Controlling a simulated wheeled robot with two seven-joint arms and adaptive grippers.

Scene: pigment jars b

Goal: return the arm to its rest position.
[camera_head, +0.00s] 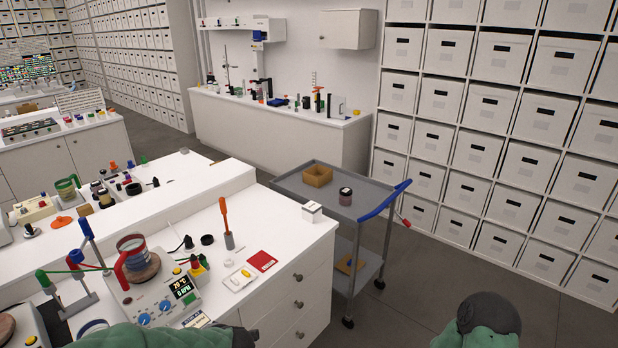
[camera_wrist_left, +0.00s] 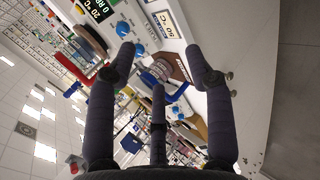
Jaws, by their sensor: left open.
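My left arm (camera_head: 160,336), in a green sleeve, crosses the bottom edge of the head view in front of the white bench. In the left wrist view my left gripper (camera_wrist_left: 160,58) has its dark fingers spread apart, with nothing held between them. The bench with its hotplates shows beyond the fingers, tilted in that view. The left gripper's fingers do not show clearly in the head view. A green part of my other arm (camera_head: 482,322) with a dark cap shows at the bottom right; the right gripper is out of view.
The white bench (camera_head: 318,232) holds a hotplate (camera_head: 150,300) with a glass vessel, a red card (camera_head: 262,261) and a small white box (camera_head: 312,211). A grey cart (camera_head: 375,210) beside it carries a dark-lidded jar (camera_head: 345,196) and a tan box (camera_head: 317,176). Floor right of the cart is clear.

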